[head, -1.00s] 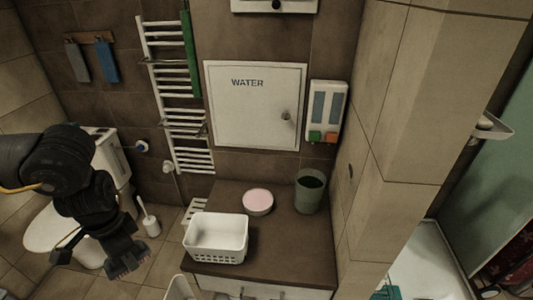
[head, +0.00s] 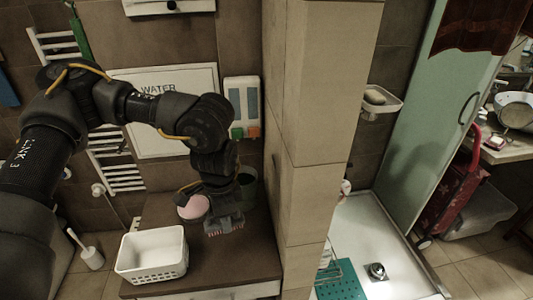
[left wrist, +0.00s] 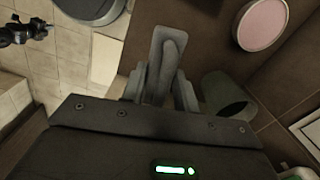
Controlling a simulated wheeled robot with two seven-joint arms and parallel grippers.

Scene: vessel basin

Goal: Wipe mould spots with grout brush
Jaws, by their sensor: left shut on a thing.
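My left gripper (head: 220,208) is shut on the grout brush (head: 226,227) and holds it bristles down above the dark counter, to the right of the pink round dish. In the left wrist view the brush's grey back (left wrist: 167,62) shows between the fingers. The gap between the bristles and the counter is hard to judge. I cannot make out any mould spots in these views. A small dark jointed part (left wrist: 22,32) at the left wrist view's upper left looks like my right gripper; its jaws are too small to read.
The counter (head: 245,265) bears a white basket (head: 152,256), the pink round dish (head: 193,208) and a green-grey cup (head: 247,182). A tiled pillar (head: 318,120) stands right of it. Beyond are a shower tray (head: 385,250), a teal mat (head: 338,280) and a wall soap dish (head: 380,103).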

